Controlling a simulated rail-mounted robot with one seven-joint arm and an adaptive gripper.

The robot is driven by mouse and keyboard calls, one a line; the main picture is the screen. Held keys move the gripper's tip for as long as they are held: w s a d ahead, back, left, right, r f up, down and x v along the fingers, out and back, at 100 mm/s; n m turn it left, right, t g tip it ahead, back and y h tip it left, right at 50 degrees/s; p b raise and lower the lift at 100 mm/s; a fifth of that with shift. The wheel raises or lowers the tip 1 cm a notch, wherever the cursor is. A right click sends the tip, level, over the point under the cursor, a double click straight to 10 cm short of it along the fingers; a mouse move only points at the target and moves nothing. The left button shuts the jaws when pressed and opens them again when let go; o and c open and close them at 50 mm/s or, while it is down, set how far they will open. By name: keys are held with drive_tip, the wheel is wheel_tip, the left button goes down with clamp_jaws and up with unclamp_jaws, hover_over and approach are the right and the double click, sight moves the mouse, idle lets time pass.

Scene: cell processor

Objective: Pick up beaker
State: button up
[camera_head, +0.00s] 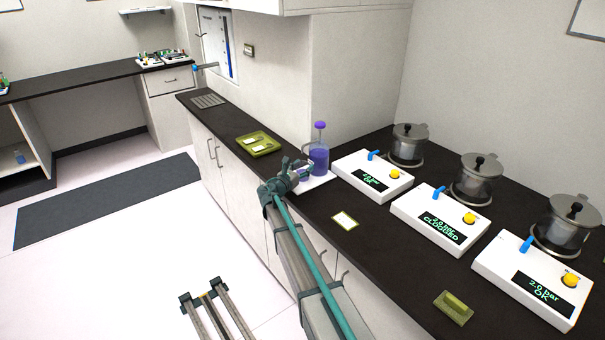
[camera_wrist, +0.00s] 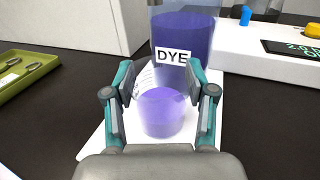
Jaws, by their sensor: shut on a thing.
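The beaker (camera_wrist: 162,116) is a small clear vessel with purple liquid and faint scale marks. In the wrist view it stands upright between my two fingers, just in front of the larger container labelled DYE (camera_wrist: 190,25). My gripper (camera_wrist: 160,85) is shut on the beaker, one finger on each side. In the head view my gripper (camera_head: 303,172) is at the counter beside the purple dye bottle (camera_head: 318,158), and the beaker is mostly hidden by the fingers. Whether the beaker touches the white sheet below it I cannot tell.
A white sheet (camera_wrist: 92,138) lies under the beaker and dye container. A green tray (camera_head: 258,144) is to the left. White pressure units (camera_head: 372,176) with metal pots (camera_head: 408,145) stand to the right. A small card (camera_head: 345,221) lies on the dark counter in front.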

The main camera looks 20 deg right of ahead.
drive_tip(key=shift+r, duration=0.1)
drive_tip(key=shift+r+b, duration=1.1)
drive_tip(key=shift+r, duration=0.3)
drive_tip(key=s+a+r+b, duration=0.1)
drive_tip(key=s+r+b, duration=0.3)
drive_tip(key=s+r, duration=0.6)
drive_tip(key=s, duration=0.4)
drive_tip(key=shift+a, duration=0.35)
drive_tip(key=o, duration=0.7)
clamp_jaws()
drive_tip(key=shift+f, duration=0.15)
